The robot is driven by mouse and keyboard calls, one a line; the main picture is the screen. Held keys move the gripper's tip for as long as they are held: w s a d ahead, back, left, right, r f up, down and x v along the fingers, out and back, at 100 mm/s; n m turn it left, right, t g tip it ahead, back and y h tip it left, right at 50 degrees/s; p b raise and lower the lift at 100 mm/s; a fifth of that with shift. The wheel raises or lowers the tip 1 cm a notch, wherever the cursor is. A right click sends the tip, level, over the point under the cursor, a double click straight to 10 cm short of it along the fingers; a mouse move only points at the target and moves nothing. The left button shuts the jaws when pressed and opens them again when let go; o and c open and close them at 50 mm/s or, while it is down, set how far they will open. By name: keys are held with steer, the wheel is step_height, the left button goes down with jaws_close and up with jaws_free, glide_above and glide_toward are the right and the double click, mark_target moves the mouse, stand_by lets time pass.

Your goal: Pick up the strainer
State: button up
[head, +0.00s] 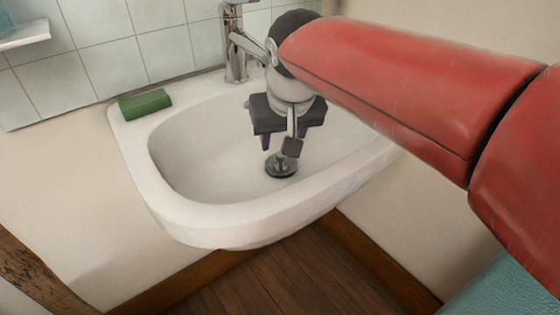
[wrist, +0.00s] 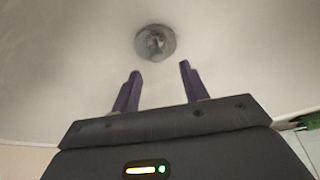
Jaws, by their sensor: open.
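The strainer (head: 281,170) is a small dark round piece with a raised middle, low in the white sink basin. In the wrist view the strainer (wrist: 155,42) looks like a grey metal disc with a knob, beyond the fingertips. My gripper (head: 283,143) hangs over the basin above the strainer, pointing down. In the wrist view my gripper (wrist: 158,80) has its two purple fingers apart, with nothing between them. The fingers do not appear to touch the strainer. Part of my gripper covers the area just above it in the head view.
The white sink (head: 185,212) has raised walls around my gripper. A chrome faucet (head: 234,50) stands at the back rim, close to my arm. A green sponge (head: 145,103) lies on the rim's back left corner. A tiled wall (head: 105,40) is behind.

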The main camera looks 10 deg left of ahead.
mark_target(281, 161)
steer(key=x, duration=0.5)
steer(key=shift+d, duration=0.25)
jaws_close()
